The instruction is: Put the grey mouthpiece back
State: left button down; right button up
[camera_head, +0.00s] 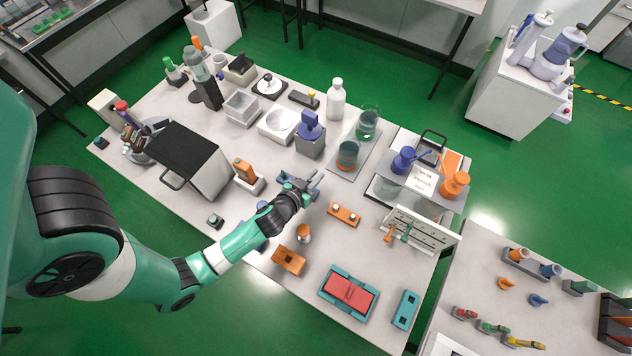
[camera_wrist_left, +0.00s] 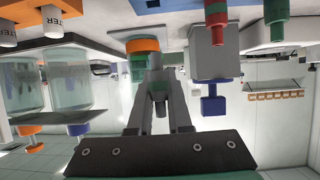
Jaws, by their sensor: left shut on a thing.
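My left gripper (camera_head: 314,184) is above the middle of the table, near its front part, with its grey fingers pointing right. In the left wrist view the fingers (camera_wrist_left: 160,112) are closed around a small grey piece (camera_wrist_left: 157,80), which looks like the grey mouthpiece. In the head view that piece is too small to tell from the fingers. A blue-and-grey item (camera_head: 286,178) is just left of the gripper, partly hidden by it. An orange block with two light knobs (camera_head: 345,215) lies to the lower right, apart from the gripper. My right gripper is not in view.
A blue-topped grey block (camera_head: 311,138) stands behind the gripper. A white rack (camera_head: 424,227) with hanging tools is to the right. An orange block (camera_head: 289,260) and a red-and-teal tray (camera_head: 349,293) lie in front. Bare table shows between them.

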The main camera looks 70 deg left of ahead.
pick_arm(q)
jog(key=shift+w+a+f, duration=0.1)
jog(key=shift+f, duration=0.1)
jog(key=f+b, duration=0.2)
jog(key=f, duration=0.1)
jog(key=shift+w+a+f+b, duration=0.1)
jog(key=shift+w+a+b, duration=0.1)
jog(key=shift+b, duration=0.15)
jog(key=shift+s+f, duration=0.1)
jog(key=shift+f, duration=0.2)
jog(key=shift+r, duration=0.2)
jog(key=shift+f+b, duration=0.65)
jog(key=shift+b, duration=0.1)
jog(key=c, duration=0.9)
grip_release()
jog(key=shift+o, duration=0.2)
jog(key=shift+r, duration=0.15)
